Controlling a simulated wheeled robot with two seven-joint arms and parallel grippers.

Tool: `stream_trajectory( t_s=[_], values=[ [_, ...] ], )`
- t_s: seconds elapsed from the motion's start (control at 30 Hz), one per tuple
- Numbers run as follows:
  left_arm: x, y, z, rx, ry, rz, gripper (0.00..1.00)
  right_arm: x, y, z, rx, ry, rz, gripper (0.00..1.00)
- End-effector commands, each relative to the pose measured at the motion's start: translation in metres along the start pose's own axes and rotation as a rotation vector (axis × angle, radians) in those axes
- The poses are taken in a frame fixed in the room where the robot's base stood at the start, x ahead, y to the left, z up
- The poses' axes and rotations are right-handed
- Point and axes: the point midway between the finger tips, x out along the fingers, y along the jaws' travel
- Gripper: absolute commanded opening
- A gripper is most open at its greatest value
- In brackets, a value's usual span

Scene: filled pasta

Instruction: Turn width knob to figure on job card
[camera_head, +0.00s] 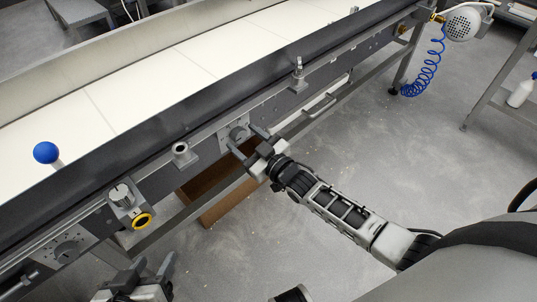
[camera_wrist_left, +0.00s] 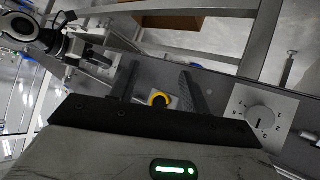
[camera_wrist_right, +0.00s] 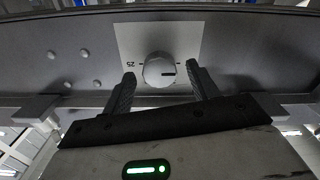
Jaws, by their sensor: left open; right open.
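A round grey knob (camera_wrist_right: 159,70) sits on a pale plate on the conveyor's side. The printed figure 25 is readable left of it, and a dark pointer line marks its face. My right gripper (camera_head: 247,141) is open, with one finger on either side of this knob (camera_head: 238,132); contact cannot be told. A second dial (camera_wrist_left: 260,117) with figures around it is on a plate further left along the conveyor (camera_head: 67,250). My left gripper (camera_head: 152,266) is open and empty, low in front of the conveyor. No job card can be made out.
A yellow-ringed black button (camera_wrist_left: 158,99) and a silver knob (camera_head: 121,195) are on the conveyor side, left of my right gripper. A blue ball-topped lever (camera_head: 46,153) stands further left. A brown box (camera_head: 220,203) lies below.

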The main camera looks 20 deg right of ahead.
Motion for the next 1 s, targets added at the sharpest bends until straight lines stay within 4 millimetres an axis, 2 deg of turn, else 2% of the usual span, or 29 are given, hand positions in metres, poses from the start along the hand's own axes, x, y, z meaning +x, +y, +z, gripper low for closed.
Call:
stream_trajectory(
  t_s=[0.2, 0.5, 0.7, 1.0],
  values=[
    [-0.015, 0.0, -0.024, 0.008, 0.05, -0.014, 0.47, -0.05, 0.0, -0.002, -0.001, -0.005, -0.001, 0.59],
    [-0.033, -0.001, -0.032, 0.01, 0.075, -0.034, 0.47, -0.118, 0.0, -0.001, -0.001, -0.004, -0.002, 0.59],
    [-0.037, -0.001, -0.036, 0.01, 0.088, -0.039, 0.47, -0.142, 0.0, 0.0, -0.001, -0.002, -0.001, 0.59],
    [-0.037, -0.001, -0.037, 0.007, 0.091, -0.042, 0.47, -0.147, 0.0, 0.0, -0.002, 0.0, -0.001, 0.59]
  ],
)
